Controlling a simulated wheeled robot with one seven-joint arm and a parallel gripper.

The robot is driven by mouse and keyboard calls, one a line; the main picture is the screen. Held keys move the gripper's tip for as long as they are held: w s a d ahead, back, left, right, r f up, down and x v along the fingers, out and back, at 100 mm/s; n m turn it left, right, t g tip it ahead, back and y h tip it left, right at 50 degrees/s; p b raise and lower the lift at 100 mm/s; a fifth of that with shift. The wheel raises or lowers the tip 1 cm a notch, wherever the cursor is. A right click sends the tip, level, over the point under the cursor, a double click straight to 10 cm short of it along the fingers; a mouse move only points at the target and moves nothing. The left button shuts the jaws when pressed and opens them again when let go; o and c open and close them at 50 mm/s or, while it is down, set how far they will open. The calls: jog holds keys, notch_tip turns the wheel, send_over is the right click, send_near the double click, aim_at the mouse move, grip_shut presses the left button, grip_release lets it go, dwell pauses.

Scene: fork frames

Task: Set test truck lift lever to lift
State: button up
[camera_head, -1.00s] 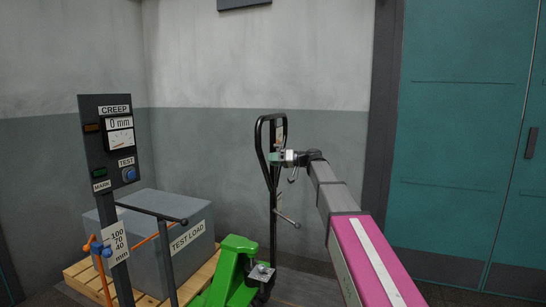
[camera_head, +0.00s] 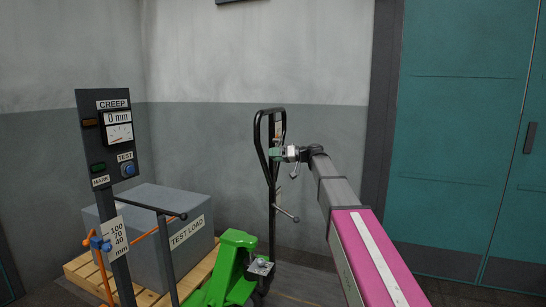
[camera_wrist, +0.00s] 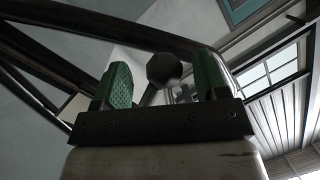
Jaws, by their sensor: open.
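The green pallet truck (camera_head: 238,247) stands at the pallet with its black loop handle (camera_head: 260,130) upright. My gripper (camera_head: 274,154) is at the right side of the handle loop. In the wrist view, my gripper (camera_wrist: 158,88) is open, with its two green pads apart. A dark round knob on a thin stem (camera_wrist: 163,70), likely the lift lever, shows between and beyond the pads. I cannot tell whether either pad touches it. The black handle tubes (camera_wrist: 60,60) run behind the left pad. The lever's setting cannot be read.
A grey test load box (camera_head: 165,220) sits on a wooden pallet (camera_head: 205,270) at left. A dark creep panel (camera_head: 110,140) reads 0 mm, with a blue test button (camera_head: 128,170). A teal door (camera_head: 460,130) is at right. A thin rod (camera_head: 286,214) juts from the truck's column.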

jog(key=s+d, duration=0.1)
jog(key=d, duration=0.8)
jog(key=shift+s+d+r, duration=0.3)
jog(key=shift+r, duration=0.15)
jog(key=s+d+f+m+h, duration=0.1)
jog(key=s+f+m+h, duration=0.3)
jog(key=f, duration=0.6)
jog(key=s+d+f+g+h, duration=0.1)
jog(key=s+f+h, duration=0.1)
jog(key=s+f, duration=0.6)
jog(key=s+d+f+m+h, duration=0.1)
jog(key=s+f+m+h, duration=0.2)
jog(key=f, duration=1)
jog(key=s+d+f+m+g+h, duration=0.1)
jog(key=s+d+f+h, duration=0.3)
jog(key=s+f, duration=0.3)
jog(key=s+d+f+m+g+h, duration=0.1)
jog(key=s+d+f+m+h, duration=0.1)
jog(key=s+d+f, duration=0.3)
jog(key=s+f+h, duration=0.1)
jog(key=s+f, duration=0.2)
jog(key=s, duration=0.2)
jog(key=shift+s+d+h, duration=0.3)
jog(key=shift+s+h, duration=0.1)
